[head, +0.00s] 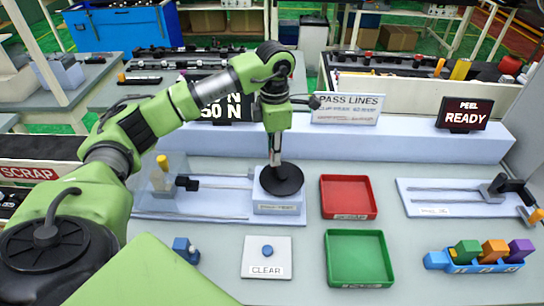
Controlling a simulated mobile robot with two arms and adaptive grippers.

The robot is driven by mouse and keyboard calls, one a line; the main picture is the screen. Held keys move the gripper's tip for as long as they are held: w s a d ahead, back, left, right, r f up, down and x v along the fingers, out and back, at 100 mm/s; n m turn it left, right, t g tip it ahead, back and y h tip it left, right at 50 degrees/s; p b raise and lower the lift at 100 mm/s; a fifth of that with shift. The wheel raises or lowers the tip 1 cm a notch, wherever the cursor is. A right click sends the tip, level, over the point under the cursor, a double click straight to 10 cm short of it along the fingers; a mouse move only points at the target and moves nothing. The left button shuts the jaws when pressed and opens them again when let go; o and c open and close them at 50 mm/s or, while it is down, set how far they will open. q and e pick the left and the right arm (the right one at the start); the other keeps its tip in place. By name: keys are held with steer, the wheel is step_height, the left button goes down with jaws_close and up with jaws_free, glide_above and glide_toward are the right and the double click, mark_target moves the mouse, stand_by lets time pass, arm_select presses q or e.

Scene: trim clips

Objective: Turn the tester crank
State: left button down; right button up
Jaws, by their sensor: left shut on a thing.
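The tester crank (290,186) is a black disc on top of a grey block (275,208) at the right end of the rail fixture. My left gripper (275,160) points straight down over the crank, its fingers shut at the disc. The crank's grip is hidden between the fingers. The fixture's rails (222,187) run left from the block to a black clamp (188,183) and a yellow-topped post (162,161). A dark display (222,108) behind is partly hidden by my arm; "50 N" can be read. My right gripper is not in view.
A red tray (348,212) and a green tray (360,285) lie right of the crank, both empty. A blue clip (186,250) lies front left; coloured clips sit in a blue rack (470,266). A PEEL READY display (464,115) stands back right.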

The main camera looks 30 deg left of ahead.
arm_select(q)
steer(key=shift+w+d+m, duration=0.1)
steer(key=shift+m, duration=0.3)
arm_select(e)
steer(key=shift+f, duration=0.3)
arm_select(q)
steer(key=c, duration=1.9)
jaws_free()
step_height(320, 180, up, 12)
